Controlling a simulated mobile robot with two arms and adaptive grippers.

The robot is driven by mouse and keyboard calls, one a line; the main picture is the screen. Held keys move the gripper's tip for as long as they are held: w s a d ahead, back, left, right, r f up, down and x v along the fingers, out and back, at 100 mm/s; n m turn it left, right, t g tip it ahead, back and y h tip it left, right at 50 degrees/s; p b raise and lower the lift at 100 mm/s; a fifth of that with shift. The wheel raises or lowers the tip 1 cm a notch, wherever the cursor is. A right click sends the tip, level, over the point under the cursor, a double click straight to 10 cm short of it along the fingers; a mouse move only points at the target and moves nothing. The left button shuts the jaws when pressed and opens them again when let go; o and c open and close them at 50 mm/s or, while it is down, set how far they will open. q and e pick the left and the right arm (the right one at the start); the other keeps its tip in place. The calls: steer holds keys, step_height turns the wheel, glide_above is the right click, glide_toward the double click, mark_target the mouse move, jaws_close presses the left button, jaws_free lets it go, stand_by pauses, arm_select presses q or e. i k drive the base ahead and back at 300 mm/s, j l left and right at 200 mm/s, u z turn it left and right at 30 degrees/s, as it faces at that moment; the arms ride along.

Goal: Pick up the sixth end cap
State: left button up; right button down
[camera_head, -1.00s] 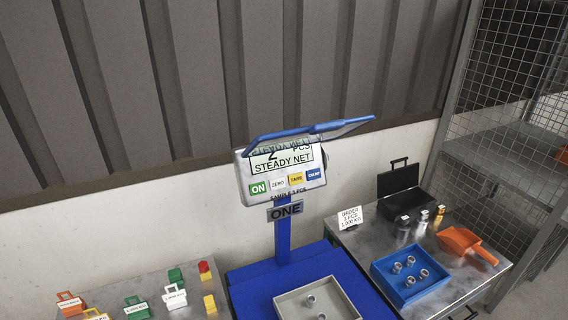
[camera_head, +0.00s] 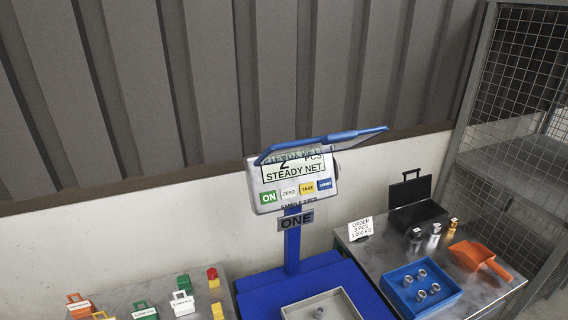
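The end caps are small grey metal cylinders. Several stand in the blue tray (camera_head: 455,293) on the right-hand table; one is this end cap (camera_head: 422,274). Another end cap (camera_head: 319,312) shows in the grey tray (camera_head: 340,298) on the blue scale, at the bottom edge of the picture; the rest of that tray is cut off. The scale display (camera_head: 294,169) reads 2 PCS, STEADY NET. Neither of my grippers shows in the head view.
On the right table (camera_head: 385,262) are an order card (camera_head: 361,228), an open black case (camera_head: 410,205), small metal weights (camera_head: 435,235) and an orange scoop (camera_head: 477,257). Coloured tagged blocks (camera_head: 183,303) stand on the left table. A mesh cage (camera_head: 520,85) borders the right.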

mark_target(421, 293)
steer(key=z, duration=1.15)
